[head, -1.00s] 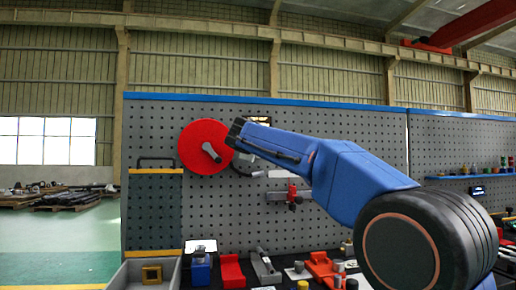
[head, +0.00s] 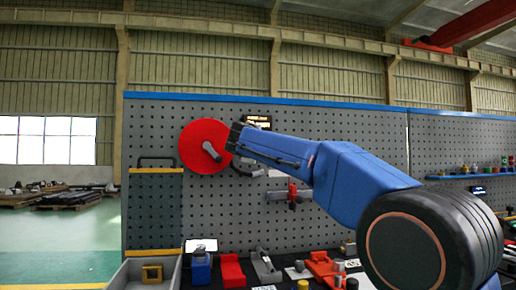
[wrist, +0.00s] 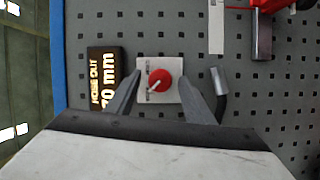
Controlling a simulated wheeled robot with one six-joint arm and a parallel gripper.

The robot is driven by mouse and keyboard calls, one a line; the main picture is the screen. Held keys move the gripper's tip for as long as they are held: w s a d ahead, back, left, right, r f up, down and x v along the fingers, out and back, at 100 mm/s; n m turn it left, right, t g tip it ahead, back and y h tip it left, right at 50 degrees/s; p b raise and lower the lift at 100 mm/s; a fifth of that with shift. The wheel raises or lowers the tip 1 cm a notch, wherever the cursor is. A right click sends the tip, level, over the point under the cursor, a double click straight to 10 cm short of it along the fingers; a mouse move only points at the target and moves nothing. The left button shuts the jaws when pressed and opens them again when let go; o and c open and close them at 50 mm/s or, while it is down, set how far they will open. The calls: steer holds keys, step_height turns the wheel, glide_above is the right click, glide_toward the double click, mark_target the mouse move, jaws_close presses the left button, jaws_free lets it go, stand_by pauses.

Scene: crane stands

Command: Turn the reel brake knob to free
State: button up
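The reel brake knob (wrist: 160,80) is a round red knob with a pale pointer line, on a light square plate (wrist: 172,65) on the pegboard. In the wrist view, the pointer slants toward the lower left. My gripper (wrist: 160,77) is open, with one finger on each side of the knob and gaps between. I cannot tell how far the fingertips are from the plate. In the head view, my gripper (head: 236,138) is at the pegboard beside the red reel (head: 202,146), and my arm hides the knob.
A lit sign (wrist: 103,77) reading "HOSE OUT" and a figure in mm sits beside the plate. A dark curved piece with a grey end (wrist: 219,82) is on the other side. A crank handle (head: 212,151) sticks out from the reel.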

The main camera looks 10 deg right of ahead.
steer(key=v, duration=1.7)
steer(key=shift+s+a, duration=0.15)
steer(key=s+d+f+m+g+y, duration=0.1)
steer(key=s+d+f+m+g, duration=0.1)
steer(key=s+d+f, duration=0.55)
steer(key=s+d+f+m+g, duration=0.2)
steer(key=s+d+f+g, duration=0.15)
steer(key=f, duration=0.75)
steer(key=s+d+f+m+g+y, duration=0.1)
steer(key=s+d+f+g, duration=0.1)
steer(key=s+d+f, duration=0.55)
steer(key=s+a+f+m+g+y, duration=0.2)
steer(key=s+f+m, duration=0.1)
steer(key=s+f, duration=0.7)
steer(key=s+a+f+m+g+y, duration=0.2)
steer(key=s+f+m, duration=0.2)
steer(key=s+f, duration=0.7)
step_height(320, 180, down, 7)
steer(key=shift+s+f+y, duration=0.1)
steer(key=shift+s+y, duration=0.15)
steer(key=shift+y, duration=0.05)
